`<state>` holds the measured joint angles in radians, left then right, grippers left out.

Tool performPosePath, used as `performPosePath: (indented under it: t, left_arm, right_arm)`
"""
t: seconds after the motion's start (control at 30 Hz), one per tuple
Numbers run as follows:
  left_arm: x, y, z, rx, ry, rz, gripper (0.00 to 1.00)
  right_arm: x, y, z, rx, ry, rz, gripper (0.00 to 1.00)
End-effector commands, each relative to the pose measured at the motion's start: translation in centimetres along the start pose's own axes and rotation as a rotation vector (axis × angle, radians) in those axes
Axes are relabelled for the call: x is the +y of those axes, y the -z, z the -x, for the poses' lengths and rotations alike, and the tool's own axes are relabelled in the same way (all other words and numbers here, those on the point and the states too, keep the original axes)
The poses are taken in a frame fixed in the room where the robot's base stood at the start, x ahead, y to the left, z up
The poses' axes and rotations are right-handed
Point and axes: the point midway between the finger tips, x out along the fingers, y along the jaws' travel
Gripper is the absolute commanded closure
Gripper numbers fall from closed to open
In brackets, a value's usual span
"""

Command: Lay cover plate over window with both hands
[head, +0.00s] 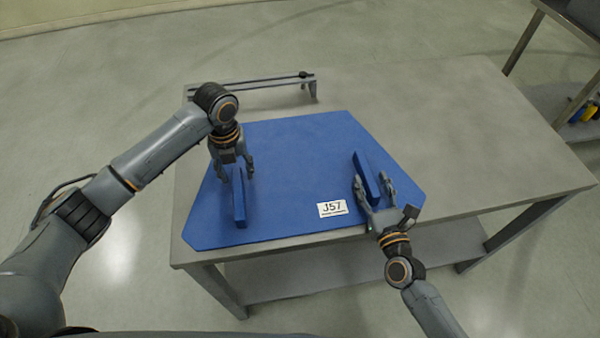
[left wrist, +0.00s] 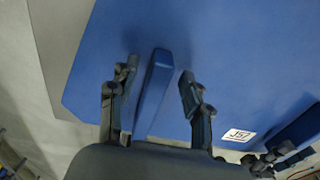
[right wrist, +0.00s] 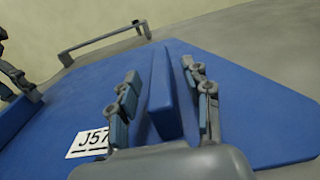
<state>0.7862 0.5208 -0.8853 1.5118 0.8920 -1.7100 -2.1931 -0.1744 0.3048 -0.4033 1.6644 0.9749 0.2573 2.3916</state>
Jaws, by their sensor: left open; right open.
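The blue cover plate (head: 300,150) lies flat on the grey table, with cut corners, a white label reading J57 (head: 333,208) and two upright blue bar handles. My left gripper (head: 233,172) is open at the left handle (head: 239,200); in the left wrist view the handle (left wrist: 154,88) stands between the spread fingers. My right gripper (head: 373,190) is open at the right handle (head: 365,178); in the right wrist view that handle (right wrist: 165,95) stands between its fingers. Gaps show beside both handles. No window is visible; whether the plate covers one cannot be told.
The grey table (head: 465,130) is clear to the right of the plate. A low grey rail on posts (head: 265,84) stands along the table's back left edge. Another table or shelf (head: 570,100) stands at the far right.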

Motion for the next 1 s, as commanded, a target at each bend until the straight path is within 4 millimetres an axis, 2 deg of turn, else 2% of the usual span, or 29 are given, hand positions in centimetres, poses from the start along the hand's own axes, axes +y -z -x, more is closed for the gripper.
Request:
performPosePath:
  t: [0.13,0.47,0.7,1.0]
  left_arm:
    - [0.02,0.05,-1.07,0.001,-0.001,-0.001,0.51]
    - [0.02,0.03,-1.31,0.000,-0.001,-0.001,0.51]
    - [0.03,0.02,-1.28,0.000,-0.001,-0.001,0.98]
    - [0.04,0.02,-1.27,0.000,-0.001,-0.001,1.00]
  right_arm:
    - [0.03,-0.02,-1.07,0.000,0.000,-0.001,0.51]
    - [0.03,0.01,-1.27,0.001,0.000,-0.001,0.51]
    - [0.02,0.00,-1.25,0.001,0.000,-0.001,0.98]
    - [0.01,0.00,-1.25,0.001,0.000,0.000,1.00]
